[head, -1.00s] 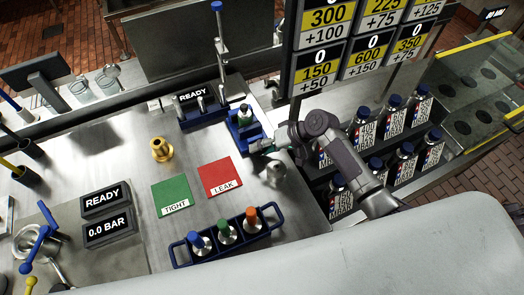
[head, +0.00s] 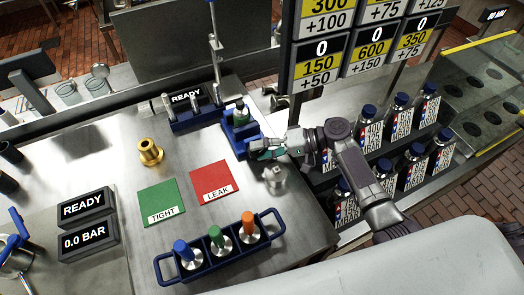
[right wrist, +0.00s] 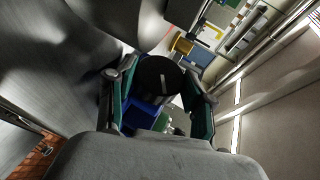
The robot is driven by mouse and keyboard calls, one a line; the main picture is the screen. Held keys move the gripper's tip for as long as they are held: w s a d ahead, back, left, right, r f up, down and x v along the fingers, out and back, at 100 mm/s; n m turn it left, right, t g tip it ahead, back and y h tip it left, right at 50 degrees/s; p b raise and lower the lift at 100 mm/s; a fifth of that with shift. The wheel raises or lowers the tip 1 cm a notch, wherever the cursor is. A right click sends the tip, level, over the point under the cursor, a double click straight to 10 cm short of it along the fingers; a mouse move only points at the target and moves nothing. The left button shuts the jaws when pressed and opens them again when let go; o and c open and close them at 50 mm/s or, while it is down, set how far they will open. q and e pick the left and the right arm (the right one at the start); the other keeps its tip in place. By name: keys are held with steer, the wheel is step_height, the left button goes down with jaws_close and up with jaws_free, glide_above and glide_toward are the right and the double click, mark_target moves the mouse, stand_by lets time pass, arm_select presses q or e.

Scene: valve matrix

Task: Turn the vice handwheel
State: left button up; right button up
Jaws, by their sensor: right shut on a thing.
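The blue vice (head: 238,142) stands near the back right edge of the steel bench, with a green-topped part (head: 241,115) upright in it. My right gripper (head: 262,150) reaches in from the right at the vice's near right side. In the right wrist view, the black round handwheel (right wrist: 158,82) with a pale mark sits between the green-edged fingers, and the gripper is shut on it. Part of the blue vice (right wrist: 140,112) shows behind the wheel. The fingers hide the handwheel in the head view. My left gripper is not in view.
A silver fitting (head: 275,180) stands just below my right gripper. A blue rack (head: 220,258) with three capped valves, green (head: 160,203) and red (head: 213,181) mats and a brass fitting (head: 150,152) are on the bench. Labelled bottles (head: 415,160) stand to the right.

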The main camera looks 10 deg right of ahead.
steer(key=o, duration=1.2)
steer(key=shift+c, duration=0.2)
steer(key=shift+d, duration=0.15)
steer(key=shift+v, duration=3.9)
